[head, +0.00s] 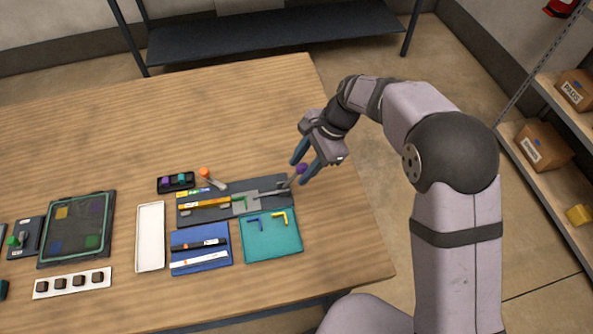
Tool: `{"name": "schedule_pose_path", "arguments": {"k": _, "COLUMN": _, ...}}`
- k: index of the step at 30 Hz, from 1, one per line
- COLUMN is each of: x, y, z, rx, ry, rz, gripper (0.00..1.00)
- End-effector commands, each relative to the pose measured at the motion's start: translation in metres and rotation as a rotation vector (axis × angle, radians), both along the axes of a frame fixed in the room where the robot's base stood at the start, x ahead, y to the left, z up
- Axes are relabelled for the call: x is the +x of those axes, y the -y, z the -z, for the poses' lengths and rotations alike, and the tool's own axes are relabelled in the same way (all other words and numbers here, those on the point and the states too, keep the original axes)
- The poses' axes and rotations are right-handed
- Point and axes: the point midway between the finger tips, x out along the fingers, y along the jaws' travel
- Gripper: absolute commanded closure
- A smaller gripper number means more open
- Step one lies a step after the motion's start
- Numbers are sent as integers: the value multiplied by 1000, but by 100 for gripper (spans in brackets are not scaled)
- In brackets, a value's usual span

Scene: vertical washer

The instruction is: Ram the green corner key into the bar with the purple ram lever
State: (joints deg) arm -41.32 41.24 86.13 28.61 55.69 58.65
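The green corner key (241,199) sits in the dark grey fixture (188,219), at the right end of the orange-yellow bar (212,202). I cannot tell if a gap is left between them. The purple ram lever (302,168) has a round purple knob on a grey arm that rises from the fixture's right end. My gripper (301,172) is over that end with its fingers apart, one on each side of the purple knob. The knob lies between the fingertips; contact is too small to tell.
An orange-knobbed lever (204,172) stands behind the fixture, beside a small black holder (163,187). In front are a teal mat (270,245) with blue and yellow corner keys, and a blue mat (202,255) with black and white bars. A white tray (150,237) is empty. The table's right side is clear.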

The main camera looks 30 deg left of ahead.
Motion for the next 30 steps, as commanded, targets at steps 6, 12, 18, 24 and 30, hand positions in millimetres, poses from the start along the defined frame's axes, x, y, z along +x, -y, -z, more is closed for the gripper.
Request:
{"name": "schedule_pose_path", "arguments": {"k": 6, "x": -7, "y": -8, "z": 22, "rx": -2, "ry": -1, "rz": -1, "gripper": 63}}
{"name": "schedule_pose_path", "arguments": {"k": 12, "x": -9, "y": -11, "z": 32, "rx": -1, "ry": 1, "rz": 0, "gripper": 63}}
{"name": "schedule_pose_path", "arguments": {"k": 18, "x": -9, "y": -11, "z": 33, "rx": 0, "ry": 1, "rz": 0, "gripper": 63}}
{"name": "schedule_pose_path", "arguments": {"k": 24, "x": -9, "y": -11, "z": 33, "rx": 0, "ry": 1, "rz": 0, "gripper": 97}}
{"name": "schedule_pose_path", "arguments": {"k": 30, "x": -9, "y": -11, "z": 32, "rx": -1, "ry": 3, "rz": -1, "gripper": 100}}
